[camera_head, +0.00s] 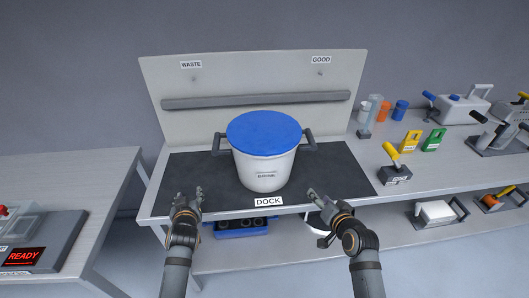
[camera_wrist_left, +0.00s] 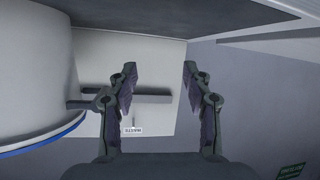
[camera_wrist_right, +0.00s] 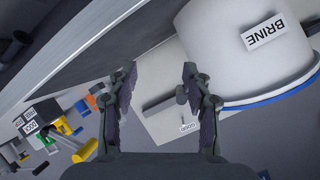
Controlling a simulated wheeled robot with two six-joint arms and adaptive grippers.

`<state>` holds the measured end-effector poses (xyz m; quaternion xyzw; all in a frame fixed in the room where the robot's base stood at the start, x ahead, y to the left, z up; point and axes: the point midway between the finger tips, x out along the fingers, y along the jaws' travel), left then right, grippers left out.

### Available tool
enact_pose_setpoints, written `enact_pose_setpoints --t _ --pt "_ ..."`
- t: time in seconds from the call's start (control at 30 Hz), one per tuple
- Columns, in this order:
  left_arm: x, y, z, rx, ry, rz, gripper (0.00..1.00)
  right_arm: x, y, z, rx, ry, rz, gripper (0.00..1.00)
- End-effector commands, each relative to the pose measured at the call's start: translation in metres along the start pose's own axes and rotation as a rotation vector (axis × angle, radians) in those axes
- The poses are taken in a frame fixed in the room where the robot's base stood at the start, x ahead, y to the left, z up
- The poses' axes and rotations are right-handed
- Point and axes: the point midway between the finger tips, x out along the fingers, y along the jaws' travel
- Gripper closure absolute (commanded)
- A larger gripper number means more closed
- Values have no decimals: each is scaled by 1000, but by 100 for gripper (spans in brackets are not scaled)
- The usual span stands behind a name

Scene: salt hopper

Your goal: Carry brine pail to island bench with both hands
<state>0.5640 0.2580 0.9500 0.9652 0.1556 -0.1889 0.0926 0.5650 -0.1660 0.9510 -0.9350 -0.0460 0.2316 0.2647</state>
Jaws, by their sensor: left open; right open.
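The brine pail (camera_head: 263,165) is white with a blue lid and stands upright on the dark mat of the dock bench. It has a dark handle on each side, the left one (camera_head: 220,144) and the right one (camera_head: 308,141). My left gripper (camera_head: 187,192) is open and empty, in front of and left of the pail. My right gripper (camera_head: 318,195) is open and empty, in front of and right of it. The pail shows at the left of the left wrist view (camera_wrist_left: 35,75) and, with its BRINE label, in the right wrist view (camera_wrist_right: 250,50). Neither gripper touches the pail.
A back panel (camera_head: 220,80) with WASTE and GOOD labels stands behind the pail. Cups, yellow and green blocks (camera_head: 411,141) and tools stand on the bench at right. A grey table (camera_head: 80,175) with a READY display (camera_head: 24,257) stands at left, across a gap.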

Motion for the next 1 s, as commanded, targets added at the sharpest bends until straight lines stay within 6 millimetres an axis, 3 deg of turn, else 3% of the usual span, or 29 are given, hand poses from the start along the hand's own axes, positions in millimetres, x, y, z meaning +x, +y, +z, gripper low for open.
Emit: enact_pose_setpoints --t 0.1,0.2,0.3,0.4,0.73,1.0 --pt "23 43 -37 -72 166 89 50 30 -23 -43 154 169 -95 50" --pt "32 79 -62 -114 274 182 50 44 -36 -74 272 293 -159 50" --pt "34 102 -75 -135 332 247 50 50 -42 -92 340 365 -192 50" --pt "34 110 -79 -144 351 273 50 52 -43 -98 365 391 -204 50" --pt "36 111 -81 -141 353 273 50 54 -44 -99 364 392 -204 50" --pt "73 121 -96 -138 354 273 50 91 -49 -117 362 392 -205 50"
